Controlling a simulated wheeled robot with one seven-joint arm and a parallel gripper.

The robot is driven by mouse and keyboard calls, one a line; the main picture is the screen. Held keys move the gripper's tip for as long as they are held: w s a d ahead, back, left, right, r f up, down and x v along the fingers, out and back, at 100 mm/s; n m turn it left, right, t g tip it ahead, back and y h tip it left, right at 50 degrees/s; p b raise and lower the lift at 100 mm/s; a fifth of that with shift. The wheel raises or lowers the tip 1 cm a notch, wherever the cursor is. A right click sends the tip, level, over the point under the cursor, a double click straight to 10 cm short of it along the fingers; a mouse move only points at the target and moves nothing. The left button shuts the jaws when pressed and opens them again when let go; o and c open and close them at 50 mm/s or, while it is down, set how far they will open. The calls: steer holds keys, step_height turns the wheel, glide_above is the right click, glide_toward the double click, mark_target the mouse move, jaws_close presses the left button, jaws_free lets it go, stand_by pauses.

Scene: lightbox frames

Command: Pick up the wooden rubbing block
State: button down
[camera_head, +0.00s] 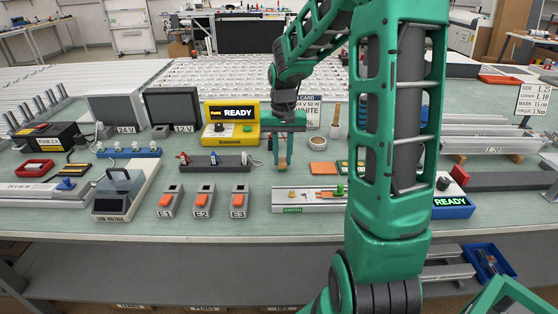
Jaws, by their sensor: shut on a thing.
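My gripper (282,160) points down over the middle of the green bench. It is shut on a small tan wooden block, which I take to be the rubbing block (282,163). The block shows between the fingertips, just above or at the bench top; I cannot tell whether it touches. The fingers hide part of its sides.
A bench (260,228) spans the view. A yellow READY box (231,122) stands behind left of the gripper, a grey rail (213,163) left, an earth rail (305,199) in front. An orange pad (324,169) lies right. My arm hides the right middle.

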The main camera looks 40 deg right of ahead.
mark_target(282, 160)
step_height(282, 160, up, 4)
steer(key=s+a+r, duration=0.6)
steer(key=s, duration=0.3)
steer(key=shift+s+a+r, duration=0.2)
steer(key=shift+s, duration=0.2)
